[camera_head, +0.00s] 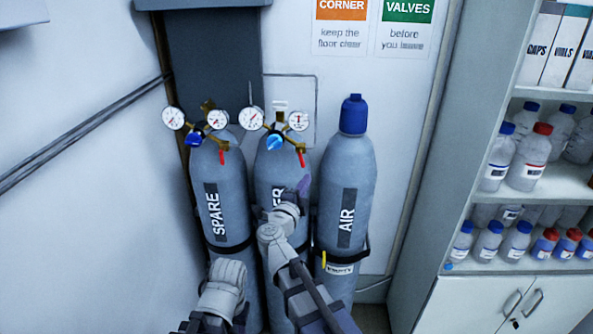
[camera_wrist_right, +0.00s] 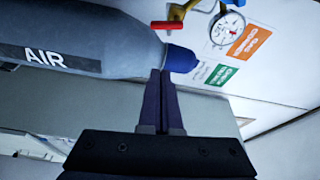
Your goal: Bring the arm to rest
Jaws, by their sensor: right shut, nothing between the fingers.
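My right arm reaches up in front of the middle cylinder (camera_head: 268,172), covering part of its label.
The SPARE cylinder (camera_head: 218,185) stands at the left. Gauges with red levers and blue knobs top the left and middle cylinders. A yellow ring and EMPTY tag (camera_head: 340,269) hang at the AIR cylinder. A shelf with bottles (camera_head: 530,157) stands right.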

